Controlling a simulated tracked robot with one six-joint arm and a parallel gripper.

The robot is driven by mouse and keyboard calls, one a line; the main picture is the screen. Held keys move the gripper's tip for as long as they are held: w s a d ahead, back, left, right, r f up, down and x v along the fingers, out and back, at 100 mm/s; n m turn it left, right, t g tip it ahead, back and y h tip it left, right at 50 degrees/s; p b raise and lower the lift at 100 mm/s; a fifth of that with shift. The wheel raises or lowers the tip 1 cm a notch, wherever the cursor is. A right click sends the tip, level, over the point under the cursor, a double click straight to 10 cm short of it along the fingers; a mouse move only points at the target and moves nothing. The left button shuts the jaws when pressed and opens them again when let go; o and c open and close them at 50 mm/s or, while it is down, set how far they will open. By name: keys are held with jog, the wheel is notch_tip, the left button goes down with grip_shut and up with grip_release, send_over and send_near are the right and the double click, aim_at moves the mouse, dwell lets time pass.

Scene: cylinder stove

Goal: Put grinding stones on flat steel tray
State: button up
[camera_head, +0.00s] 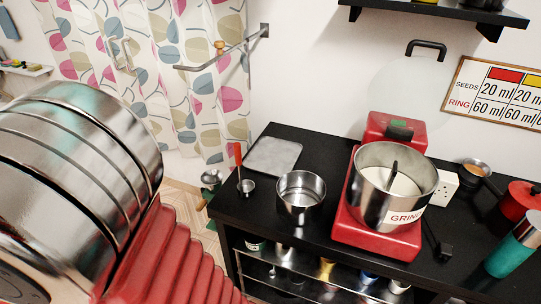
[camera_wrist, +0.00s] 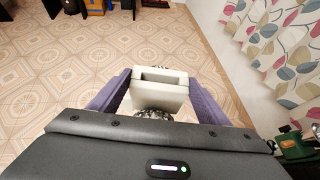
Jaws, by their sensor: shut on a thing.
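My gripper (camera_wrist: 159,80) shows in the wrist view with its two purple fingers on either side of a cream block with a slot. This block looks like the top of the grinding stones (camera_wrist: 160,97); a grey speckled part shows just below it. The stones are held above the patterned floor, away from the counter. The flat steel tray (camera_head: 274,156) lies empty at the back left of the black counter in the head view. The gripper is not visible in the head view.
A red grinder (camera_head: 377,235) with a steel drum (camera_head: 395,165) stands on the counter (camera_head: 335,147); the drum has a dark spindle and pale bottom. An empty steel pot (camera_head: 301,196) and red-handled ladle (camera_head: 239,165) are near the tray. A wall bar (camera_head: 230,52) juts out above left.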

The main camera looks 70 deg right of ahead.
jog(key=s+d+r+m+g+h, duration=0.1)
jog(key=d+r+m+g+h, duration=0.15)
jog(key=d, duration=1.25)
jog(key=s+d+r+m+g+h, duration=0.1)
jog(key=d+m+g+h, duration=0.2)
jog(key=d, duration=1.2)
jog(key=s+d+r+m+g+h, duration=0.15)
jog(key=d+m, duration=0.35)
jog(key=d, duration=1)
jog(key=s+d+r+m+g+h, duration=0.2)
jog(key=s+d+m+g, duration=0.35)
jog(key=s+d, duration=1.25)
jog(key=s+d+m+g+y, duration=0.1)
jog(key=s+d+m+g, duration=0.1)
jog(key=s+d, duration=0.4)
jog(key=s+d+m+g, duration=0.2)
jog(key=s+d, duration=0.5)
jog(key=s, duration=0.4)
jog(key=shift+s+d+g+y, duration=0.15)
jog(key=shift+s+g+y, duration=0.2)
jog(key=shift+g+y, duration=0.1)
jog(key=shift+f, duration=0.1)
notch_tip(320, 180, down, 6)
